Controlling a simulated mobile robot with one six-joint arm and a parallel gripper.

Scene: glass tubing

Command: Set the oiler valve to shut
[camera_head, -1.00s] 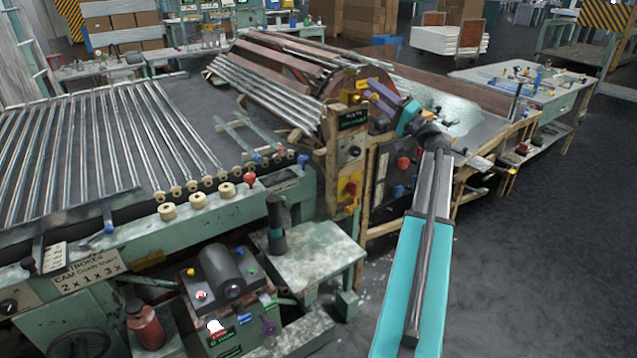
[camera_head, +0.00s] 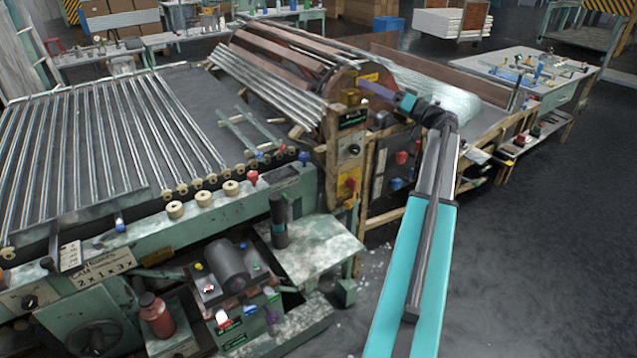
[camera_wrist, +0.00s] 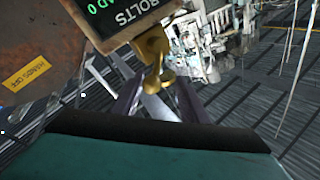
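A brass fitting with a small knobbed lever (camera_wrist: 153,62) hangs below a dark display box in the wrist view; it looks like the oiler valve, though no label for it is readable. In the head view a small brass-yellow part (camera_head: 351,97) sits at the right end of the drum, above the dark display (camera_head: 353,118). My gripper (camera_head: 364,86) reaches in from the right, its purple fingers close to that part. In the wrist view my gripper (camera_wrist: 158,100) has its fingers spread, with the lever's lower end appearing between them. I cannot tell whether they touch it.
The rusty drum end (camera_wrist: 38,50) with a yellow label is close at the left in the wrist view. The display box (camera_wrist: 128,18) is just above the brass fitting. A control panel (camera_head: 392,165) with red and blue knobs stands below my arm. Open floor lies at the right.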

